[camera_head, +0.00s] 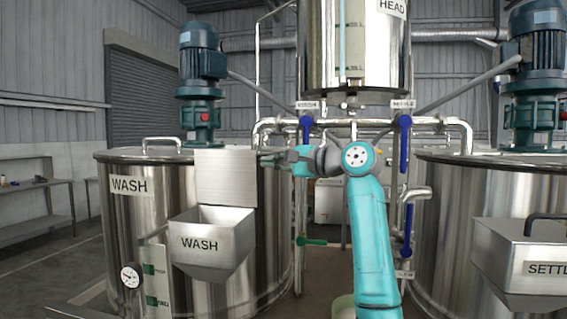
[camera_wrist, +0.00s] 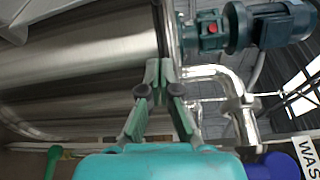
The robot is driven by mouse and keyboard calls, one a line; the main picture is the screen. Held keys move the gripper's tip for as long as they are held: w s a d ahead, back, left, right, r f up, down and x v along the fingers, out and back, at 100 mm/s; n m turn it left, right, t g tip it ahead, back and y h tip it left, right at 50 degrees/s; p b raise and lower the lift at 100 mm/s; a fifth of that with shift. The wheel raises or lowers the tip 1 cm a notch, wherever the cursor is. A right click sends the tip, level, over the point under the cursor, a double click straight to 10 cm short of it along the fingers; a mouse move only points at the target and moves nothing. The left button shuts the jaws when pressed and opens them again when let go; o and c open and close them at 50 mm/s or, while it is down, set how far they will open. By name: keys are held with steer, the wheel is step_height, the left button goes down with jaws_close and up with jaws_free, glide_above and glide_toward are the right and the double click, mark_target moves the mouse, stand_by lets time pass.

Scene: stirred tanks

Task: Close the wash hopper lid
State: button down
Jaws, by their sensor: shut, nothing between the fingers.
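The wash hopper (camera_head: 212,242) is a steel box labelled WASH on the front of the wash tank (camera_head: 124,228). Its lid (camera_head: 226,178) is a flat steel plate standing upright at the back of the hopper, so the hopper is open. My gripper (camera_head: 266,158) is just right of the lid's upper right edge, pointing left; I cannot tell whether it touches the lid. In the wrist view my gripper (camera_wrist: 159,72) shows its fingertips together with nothing between them. The hopper is not clearly seen in the wrist view.
A blue-green motor (camera_head: 201,80) stands on top of the wash tank. The settle hopper (camera_head: 530,262) is at the right on another tank. A head tank (camera_head: 345,50) hangs above centre. Pipes with blue-handled valves (camera_head: 404,140) run close behind my arm.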

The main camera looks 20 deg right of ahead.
mark_target(254, 161)
steer(key=shift+s+a+r, duration=0.1)
steer(key=shift+a+r, duration=0.05)
steer(key=shift+a, duration=1)
steer(key=shift+a+r, duration=0.1)
steer(key=shift+a, duration=1)
